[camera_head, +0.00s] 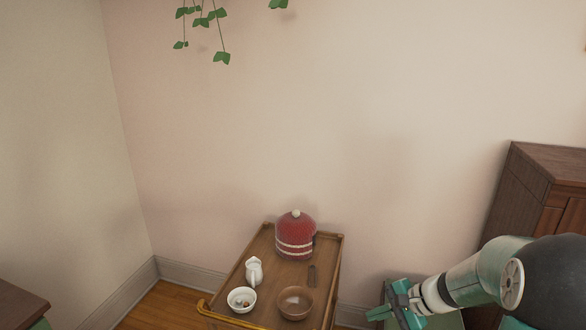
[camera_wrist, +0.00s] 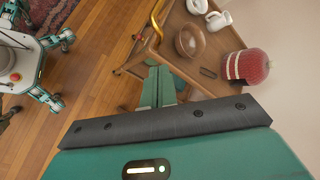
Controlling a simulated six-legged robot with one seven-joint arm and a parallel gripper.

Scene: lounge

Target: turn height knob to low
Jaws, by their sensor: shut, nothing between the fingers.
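I cannot make out a height knob in either view. My gripper (camera_head: 397,308) is at the lower right of the head view, to the right of a wooden serving cart (camera_head: 335,262) and apart from it. In the wrist view, my gripper (camera_wrist: 158,70) has its two teal fingers together, with nothing held between them. The cart (camera_wrist: 172,42) lies beyond the fingertips in that view. Its gold handle (camera_head: 207,312) shows at the near left corner. The surfaces behind and below my gripper are partly hidden by it.
A wooden cabinet (camera_head: 530,185) stands at right. Wooden floor (camera_wrist: 95,75) is open left of the cart in the wrist view.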

